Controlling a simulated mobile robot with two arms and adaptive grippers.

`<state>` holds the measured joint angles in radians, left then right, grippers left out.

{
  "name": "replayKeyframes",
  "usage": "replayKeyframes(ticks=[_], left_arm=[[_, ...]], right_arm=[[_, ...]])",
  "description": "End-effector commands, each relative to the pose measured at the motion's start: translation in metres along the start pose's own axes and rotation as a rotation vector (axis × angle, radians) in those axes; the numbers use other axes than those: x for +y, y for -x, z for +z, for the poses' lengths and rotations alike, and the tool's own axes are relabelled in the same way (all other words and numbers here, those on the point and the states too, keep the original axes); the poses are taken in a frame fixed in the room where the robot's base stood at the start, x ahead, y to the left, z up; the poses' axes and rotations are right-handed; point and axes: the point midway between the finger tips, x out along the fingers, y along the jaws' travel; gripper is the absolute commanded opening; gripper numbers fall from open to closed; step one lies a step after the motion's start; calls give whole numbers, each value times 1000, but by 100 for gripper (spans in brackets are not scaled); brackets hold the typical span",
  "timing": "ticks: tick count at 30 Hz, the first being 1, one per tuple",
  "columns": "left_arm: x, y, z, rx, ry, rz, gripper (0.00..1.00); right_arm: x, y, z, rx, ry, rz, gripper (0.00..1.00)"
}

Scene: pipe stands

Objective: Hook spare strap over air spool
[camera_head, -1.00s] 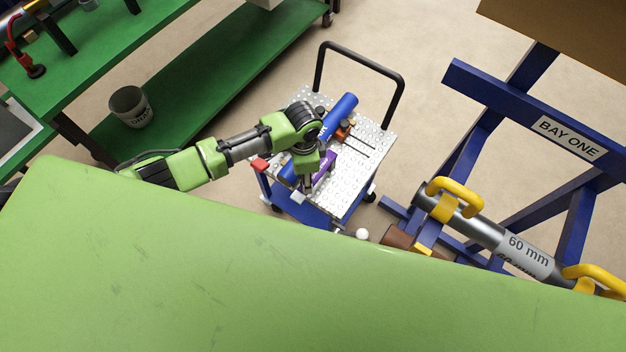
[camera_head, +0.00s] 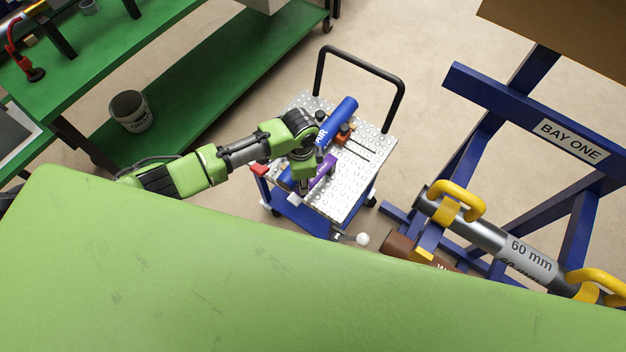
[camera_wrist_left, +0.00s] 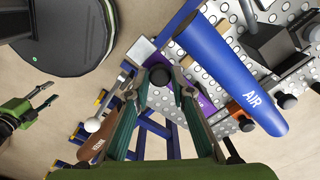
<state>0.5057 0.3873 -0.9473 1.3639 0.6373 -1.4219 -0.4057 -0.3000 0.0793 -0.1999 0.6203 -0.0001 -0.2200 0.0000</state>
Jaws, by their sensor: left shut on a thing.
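The blue air spool (camera_head: 340,115), marked AIR, lies slantwise on the cart's top; it also shows in the left wrist view (camera_wrist_left: 228,62). My left gripper (camera_head: 304,184) is low over the cart's near part, beside the spool. In the left wrist view my left gripper (camera_wrist_left: 160,84) has its fingers closed in around a black round knob (camera_wrist_left: 160,74). A purple piece (camera_head: 324,169), apparently the spare strap, is beside these fingers, partly hidden by the right-hand one (camera_wrist_left: 206,104). The knob seems to belong to it. My right gripper (camera_wrist_left: 46,94) is open and empty.
The studded metal cart (camera_head: 350,190) has a black push handle (camera_head: 362,62) and an orange piece (camera_head: 342,134) beside the spool. A blue stand (camera_head: 500,90) marked BAY ONE holds a 60 mm pipe (camera_head: 490,238) at the right. A green bench (camera_head: 220,85) stands at the left.

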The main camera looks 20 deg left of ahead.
Motion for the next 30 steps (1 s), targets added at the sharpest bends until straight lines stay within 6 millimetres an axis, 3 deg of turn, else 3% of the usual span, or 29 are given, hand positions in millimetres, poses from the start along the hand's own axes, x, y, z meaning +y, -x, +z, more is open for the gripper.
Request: replayKeyframes(ticks=[12,30], left_arm=[[-28,1,16,5,3,-9,14],[-38,1,20,6,3,-8,14]], right_arm=[[0,0,0,0,0,0,42],[0,-2,0,0,0,0,42]])
